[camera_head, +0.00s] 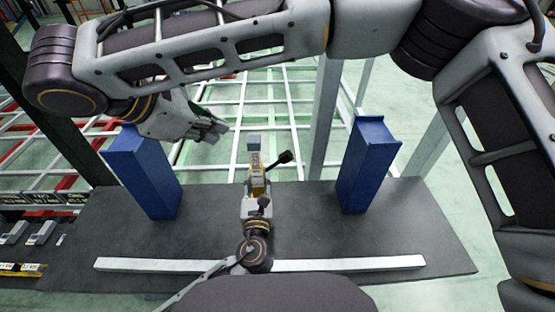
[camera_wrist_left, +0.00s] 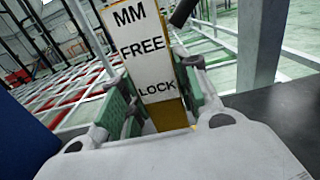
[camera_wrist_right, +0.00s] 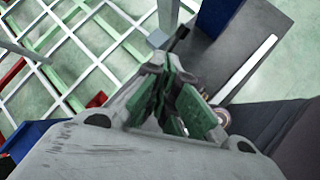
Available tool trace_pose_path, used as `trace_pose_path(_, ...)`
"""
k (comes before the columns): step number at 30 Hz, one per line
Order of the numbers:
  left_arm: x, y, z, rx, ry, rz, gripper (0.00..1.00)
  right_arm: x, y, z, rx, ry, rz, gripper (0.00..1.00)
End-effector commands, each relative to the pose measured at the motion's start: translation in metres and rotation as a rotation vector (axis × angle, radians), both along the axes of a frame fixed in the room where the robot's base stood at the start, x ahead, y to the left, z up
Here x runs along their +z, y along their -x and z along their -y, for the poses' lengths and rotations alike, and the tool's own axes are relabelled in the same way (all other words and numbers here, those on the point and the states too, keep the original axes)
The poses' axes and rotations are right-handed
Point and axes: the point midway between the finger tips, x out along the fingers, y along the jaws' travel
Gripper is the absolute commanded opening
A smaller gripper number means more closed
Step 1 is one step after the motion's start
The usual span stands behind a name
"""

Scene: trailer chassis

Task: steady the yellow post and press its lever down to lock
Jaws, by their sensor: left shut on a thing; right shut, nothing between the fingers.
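The yellow post (camera_head: 257,172) stands upright in the middle of the head view, with a grey top. In the left wrist view the post (camera_wrist_left: 172,115) carries a white label reading MM, FREE and LOCK. Its lever (camera_head: 285,157) is a dark arm with a black knob, sticking out to the right and slightly up. My left gripper (camera_head: 257,188) is shut on the post from the near side, below the lever. My right gripper (camera_head: 215,130) is shut and empty, left of the post and apart from it. The lever (camera_wrist_right: 178,40) also shows beyond the right fingertips.
Blue posts stand left (camera_head: 148,175) and right (camera_head: 368,165) on a dark table (camera_head: 310,225). A pale bar (camera_head: 345,264) lies along its near edge. A white and red frame (camera_head: 285,100) is behind. My right arm crosses the top of the head view.

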Motion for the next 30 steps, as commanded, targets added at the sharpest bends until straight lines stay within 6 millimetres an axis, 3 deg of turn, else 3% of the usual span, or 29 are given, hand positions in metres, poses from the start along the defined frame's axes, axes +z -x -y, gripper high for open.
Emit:
trace_pose_path(12,0.000,0.000,0.000,0.000,0.000,0.000,0.00,-0.039,0.006,0.024,0.227,0.325,-0.195,0.00)
trace_pose_path(30,0.000,0.000,0.000,0.000,0.000,0.000,0.00,-0.048,0.013,0.037,0.561,0.594,-0.503,0.00)
